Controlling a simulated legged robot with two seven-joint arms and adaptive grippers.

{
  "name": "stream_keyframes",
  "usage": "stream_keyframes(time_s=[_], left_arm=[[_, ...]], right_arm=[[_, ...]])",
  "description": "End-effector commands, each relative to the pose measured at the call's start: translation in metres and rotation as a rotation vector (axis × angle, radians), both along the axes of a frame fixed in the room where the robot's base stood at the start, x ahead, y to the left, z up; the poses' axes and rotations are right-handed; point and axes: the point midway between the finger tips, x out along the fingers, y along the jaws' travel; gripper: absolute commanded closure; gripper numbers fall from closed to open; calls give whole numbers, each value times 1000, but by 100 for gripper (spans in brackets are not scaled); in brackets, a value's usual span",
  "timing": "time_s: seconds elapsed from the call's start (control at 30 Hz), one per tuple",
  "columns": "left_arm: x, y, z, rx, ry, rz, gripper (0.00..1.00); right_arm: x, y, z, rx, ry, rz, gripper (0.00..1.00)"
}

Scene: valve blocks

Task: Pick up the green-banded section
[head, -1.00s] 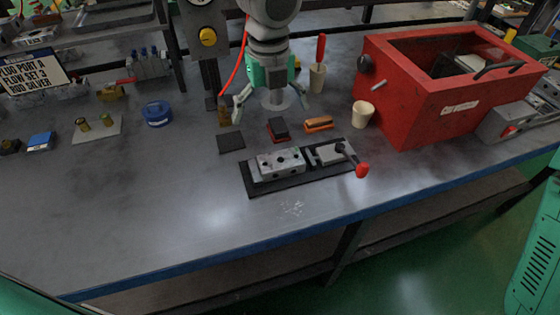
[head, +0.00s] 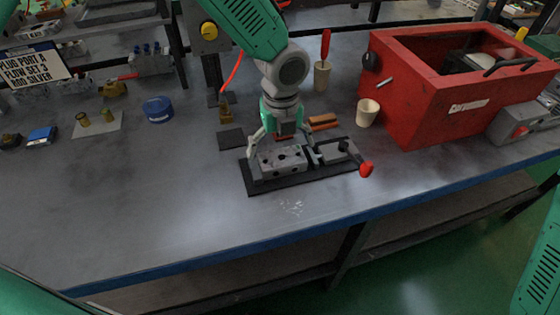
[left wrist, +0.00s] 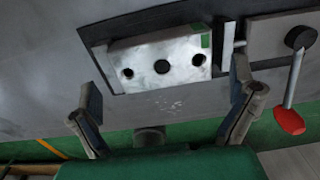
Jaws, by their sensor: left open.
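A silver block (head: 281,162) with dark round holes sits on a black base plate (head: 262,187) on the bench. In the left wrist view the block (left wrist: 148,56) has a small green mark (left wrist: 205,41) at its upper right end, the only green band I see on it. My left gripper (head: 281,149) is open above the block, with its fingers toward the block's two ends. My right gripper is not in view.
A clamp with a red handle (head: 366,169) stands right of the block on the same plate. A beige cup (head: 367,112) and a red box (head: 430,115) are farther right. A dark pad (head: 231,138) lies left. The front bench is clear up to its blue edge.

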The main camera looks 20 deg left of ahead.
Motion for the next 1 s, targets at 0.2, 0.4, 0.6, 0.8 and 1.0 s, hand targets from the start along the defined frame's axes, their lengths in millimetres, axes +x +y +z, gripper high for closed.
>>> stream_keyframes(time_s=[0.2,0.4,0.6,0.8,1.0], left_arm=[[-1,2,-29,-3,1,0,0],[-1,5,-29,-7,-1,0,0],[-1,4,-29,-3,1,0,60],[-1,3,-29,0,0,0,62],[0,3,-9,-2,-4,1,62]], right_arm=[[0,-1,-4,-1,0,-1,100],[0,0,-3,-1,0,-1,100],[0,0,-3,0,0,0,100],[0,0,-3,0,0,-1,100],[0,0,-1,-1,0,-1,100]])
